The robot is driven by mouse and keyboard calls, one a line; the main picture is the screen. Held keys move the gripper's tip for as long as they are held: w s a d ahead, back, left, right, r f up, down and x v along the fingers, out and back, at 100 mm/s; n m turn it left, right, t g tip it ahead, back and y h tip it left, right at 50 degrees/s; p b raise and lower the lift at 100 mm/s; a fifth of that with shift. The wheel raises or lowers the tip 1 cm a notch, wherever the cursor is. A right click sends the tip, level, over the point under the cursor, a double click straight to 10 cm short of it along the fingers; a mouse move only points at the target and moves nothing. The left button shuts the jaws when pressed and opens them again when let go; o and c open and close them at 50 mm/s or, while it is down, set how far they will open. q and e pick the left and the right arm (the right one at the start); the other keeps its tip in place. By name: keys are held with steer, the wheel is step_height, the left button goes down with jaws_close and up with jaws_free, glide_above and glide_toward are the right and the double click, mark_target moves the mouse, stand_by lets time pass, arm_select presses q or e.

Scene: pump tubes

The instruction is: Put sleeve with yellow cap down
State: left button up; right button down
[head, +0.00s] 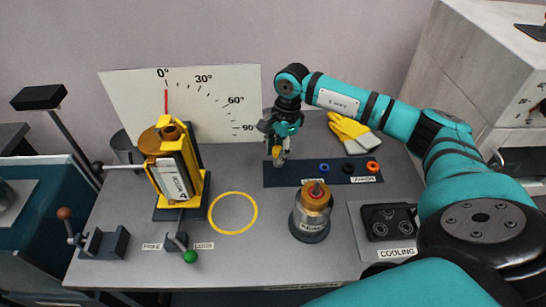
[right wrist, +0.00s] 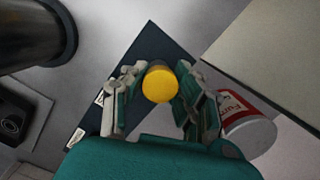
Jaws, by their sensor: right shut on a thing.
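My right gripper (head: 279,156) is above the left end of a dark rack strip (head: 294,178) at the back of the table. It is shut on the sleeve with the yellow cap (right wrist: 160,84), whose round cap shows between the two fingers in the right wrist view. The cap also shows as a small yellow patch in the head view (head: 277,152). The sleeve's body is mostly hidden by the fingers and cap, and I cannot tell whether its lower end touches the strip. My left gripper is not in view.
Blue (head: 323,168), black (head: 347,168) and orange (head: 372,167) pieces stand along the strip. A brass-topped cylinder (head: 313,200) stands in front. Yellow gloves (head: 350,129) lie behind. A yellow-framed pump stand (head: 178,180) is left, beside a yellow ring marking (head: 233,231). A can (right wrist: 249,132) is near the gripper.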

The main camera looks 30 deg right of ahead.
steer(key=shift+w+a+f, duration=0.1)
steer(key=shift+w+a, duration=0.3)
steer(key=shift+a, duration=0.25)
step_height(320, 180, down, 3)
steer(key=shift+s+f+b, duration=0.1)
steer(key=shift+b, duration=0.9)
steer(key=shift+f, duration=0.2)
steer(key=shift+r, duration=0.1)
steer(key=shift+f, duration=0.2)
steer(key=c, duration=1)
jaws_free()
